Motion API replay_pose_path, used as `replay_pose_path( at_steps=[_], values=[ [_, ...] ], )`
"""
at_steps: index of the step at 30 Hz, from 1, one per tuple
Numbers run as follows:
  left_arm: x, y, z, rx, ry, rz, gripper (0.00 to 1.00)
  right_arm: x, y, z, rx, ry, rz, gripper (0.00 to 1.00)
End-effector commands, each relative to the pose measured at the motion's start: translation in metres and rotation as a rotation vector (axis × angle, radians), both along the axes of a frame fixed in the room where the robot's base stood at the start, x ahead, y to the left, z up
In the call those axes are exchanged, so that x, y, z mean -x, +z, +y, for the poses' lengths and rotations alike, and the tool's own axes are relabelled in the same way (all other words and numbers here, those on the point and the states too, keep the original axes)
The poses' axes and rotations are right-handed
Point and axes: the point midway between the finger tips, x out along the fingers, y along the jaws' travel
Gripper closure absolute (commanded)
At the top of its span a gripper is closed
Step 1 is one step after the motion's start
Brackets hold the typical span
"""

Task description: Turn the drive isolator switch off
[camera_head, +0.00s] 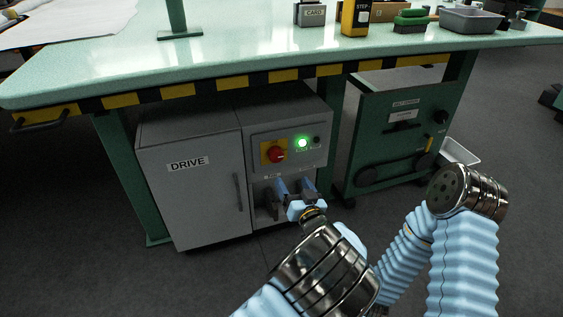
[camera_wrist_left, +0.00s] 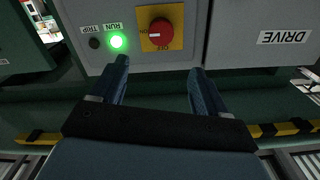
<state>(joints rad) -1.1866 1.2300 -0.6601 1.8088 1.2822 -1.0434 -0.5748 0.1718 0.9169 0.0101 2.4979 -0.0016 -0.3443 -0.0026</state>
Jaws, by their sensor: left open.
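The drive isolator switch is a red rotary knob (camera_head: 276,154) on a yellow plate, on the grey DRIVE cabinet's front panel. It shows upside down in the left wrist view (camera_wrist_left: 161,32), with a small pale mark at its left side. The green RUN lamp (camera_head: 302,143) beside it is lit; the TRIP lamp (camera_wrist_left: 94,43) is dark. My left gripper (camera_head: 294,183) is open and empty, in front of the panel and below the knob in the head view. In the wrist view the knob lies beyond and between the fingertips, apart from them. My right gripper is not visible.
The DRIVE cabinet (camera_head: 188,192) stands under a pale green bench (camera_head: 200,62) with a black-yellow striped edge. A dark green unit (camera_head: 402,130) stands to its right. My other arm is at the lower right. Grey floor is open in front.

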Motion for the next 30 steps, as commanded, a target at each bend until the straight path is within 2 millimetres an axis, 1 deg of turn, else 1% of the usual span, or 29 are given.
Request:
replay_pose_path(
  at_steps=[5, 12, 16, 18, 22, 30],
  values=[
    [-0.031, -0.001, 0.011, 0.001, 0.002, 0.001, 0.25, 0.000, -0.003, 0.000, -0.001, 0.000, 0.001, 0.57],
    [-0.084, -0.002, 0.029, 0.002, 0.001, 0.003, 0.25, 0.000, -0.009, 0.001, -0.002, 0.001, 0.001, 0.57],
    [-0.106, -0.002, 0.036, 0.001, 0.001, 0.004, 0.25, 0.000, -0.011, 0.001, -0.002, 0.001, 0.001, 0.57],
    [-0.114, -0.002, 0.038, 0.002, 0.000, 0.005, 0.25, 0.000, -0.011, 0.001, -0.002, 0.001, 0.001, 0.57],
    [-0.123, -0.002, 0.041, 0.002, -0.001, 0.005, 0.25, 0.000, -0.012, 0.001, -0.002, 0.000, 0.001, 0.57],
    [-0.125, -0.001, 0.042, 0.002, -0.002, 0.005, 0.25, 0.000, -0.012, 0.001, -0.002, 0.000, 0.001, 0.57]
  ],
)
